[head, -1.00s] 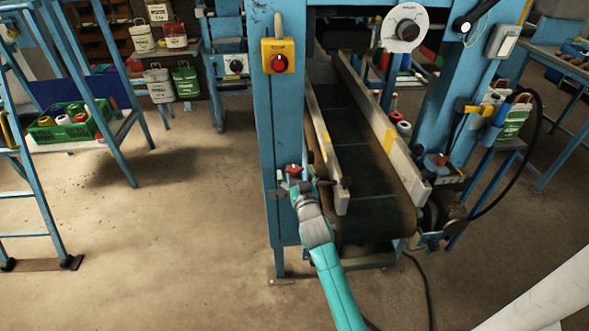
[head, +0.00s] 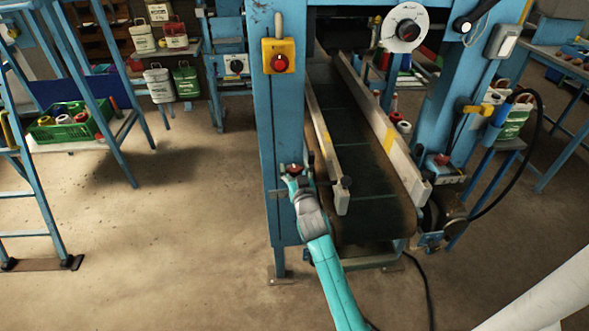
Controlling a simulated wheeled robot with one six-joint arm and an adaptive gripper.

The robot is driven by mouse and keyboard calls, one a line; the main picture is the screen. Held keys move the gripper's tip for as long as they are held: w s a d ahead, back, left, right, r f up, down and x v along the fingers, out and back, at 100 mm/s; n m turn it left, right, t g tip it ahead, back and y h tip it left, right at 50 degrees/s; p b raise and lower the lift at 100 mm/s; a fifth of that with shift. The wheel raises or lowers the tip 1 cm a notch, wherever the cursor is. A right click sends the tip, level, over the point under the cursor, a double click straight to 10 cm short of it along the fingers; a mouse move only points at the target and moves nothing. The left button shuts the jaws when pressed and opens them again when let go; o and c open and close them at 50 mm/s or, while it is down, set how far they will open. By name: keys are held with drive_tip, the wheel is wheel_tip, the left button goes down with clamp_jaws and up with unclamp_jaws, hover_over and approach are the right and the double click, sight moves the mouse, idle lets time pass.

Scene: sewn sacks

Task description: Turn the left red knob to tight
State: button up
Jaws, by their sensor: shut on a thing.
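The left red knob (head: 294,168) is on the front of the blue machine post, left of the conveyor belt. My gripper (head: 293,174) reaches up to it from below and is shut on it. The fingers and the wrist hide much of the knob. Its tightness cannot be read from this view. Another red knob (head: 441,160) shows to the right of the belt, with nothing of mine near it.
The conveyor belt (head: 365,190) runs between two pale guide rails, just right of my gripper. A yellow box with a red button (head: 279,62) is higher on the same post. A blue ladder (head: 28,190) stands at left. Floor between is clear.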

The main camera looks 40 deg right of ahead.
drive_tip(key=shift+a+f+m+g+h, duration=0.1)
drive_tip(key=shift+f+m+g+h, duration=0.1)
drive_tip(key=shift+m+g+h, duration=0.3)
drive_tip(key=shift+m+h, duration=0.3)
drive_tip(key=shift+h, duration=0.3)
drive_tip(key=o, duration=1.2)
drive_tip(key=shift+r, duration=0.15)
drive_tip(key=shift+c, duration=0.2)
drive_tip(key=v, duration=1.2)
drive_tip(key=shift+r, duration=0.15)
